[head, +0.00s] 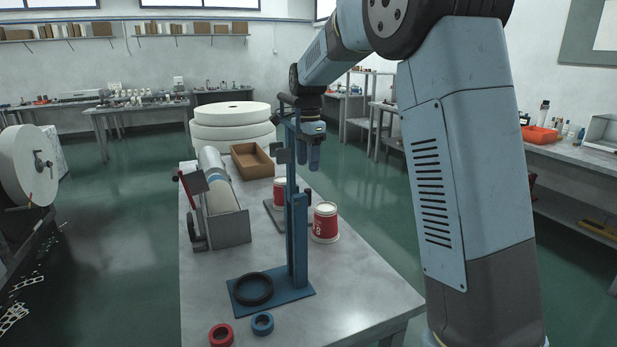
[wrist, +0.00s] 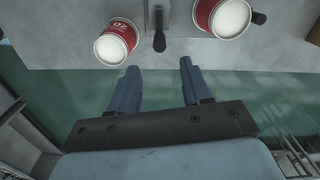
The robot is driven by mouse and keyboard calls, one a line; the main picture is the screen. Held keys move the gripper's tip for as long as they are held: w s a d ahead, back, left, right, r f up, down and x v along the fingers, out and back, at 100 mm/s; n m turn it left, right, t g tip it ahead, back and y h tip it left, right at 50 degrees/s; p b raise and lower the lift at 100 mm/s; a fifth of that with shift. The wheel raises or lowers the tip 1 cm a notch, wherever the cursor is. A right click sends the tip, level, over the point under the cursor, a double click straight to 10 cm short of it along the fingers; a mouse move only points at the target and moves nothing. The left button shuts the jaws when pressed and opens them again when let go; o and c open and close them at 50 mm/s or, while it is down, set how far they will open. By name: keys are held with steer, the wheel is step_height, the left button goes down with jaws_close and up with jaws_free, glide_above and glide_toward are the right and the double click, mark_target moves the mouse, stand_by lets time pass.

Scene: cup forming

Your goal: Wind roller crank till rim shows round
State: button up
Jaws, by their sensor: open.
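A red cup with a white top (head: 325,223) stands near the right edge of the grey table, and a second red cup (head: 280,192) stands behind it. In the wrist view they show as a left cup (wrist: 114,42) and a right cup (wrist: 222,18). A dark crank-like handle (wrist: 159,40) lies between them; another dark handle (wrist: 258,18) is beside the right cup. I cannot tell which is the roller crank. My gripper (head: 314,168) is open and empty, pointing down near the blue column. In the wrist view its fingers (wrist: 158,68) are apart, over green floor beyond the table edge.
A blue column stand (head: 298,225) with a black ring (head: 253,288) rises mid-table. A grey trough (head: 228,228) with a white roll and red-handled lever is left. A brown tray (head: 252,161) is behind. Red (head: 221,334) and blue (head: 262,323) rings lie in front. The front-right tabletop is clear.

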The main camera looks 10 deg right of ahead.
steer(key=shift+r, duration=1.5)
steer(key=s+d+r+n+t, duration=0.1)
steer(key=s+d+r+n, duration=0.15)
steer(key=s, duration=0.35)
steer(key=s+d+r+n+t, duration=0.1)
steer(key=s+d+n, duration=0.1)
steer(key=s+d, duration=0.3)
steer(key=s+d+r+n+t, duration=0.1)
steer(key=s+d+r+n, duration=0.1)
steer(key=s, duration=0.6)
steer(key=s+d+f+n+t, duration=0.1)
steer(key=s+d+f+n, duration=0.1)
steer(key=s, duration=0.6)
steer(key=s+d+f+n+t, duration=0.1)
steer(key=s+f+n, duration=0.3)
steer(key=s, duration=0.5)
steer(key=shift+s+d+t, duration=0.15)
steer(key=shift+d+t, duration=0.15)
steer(key=shift+d, duration=0.3)
steer(key=shift+c, duration=0.6)
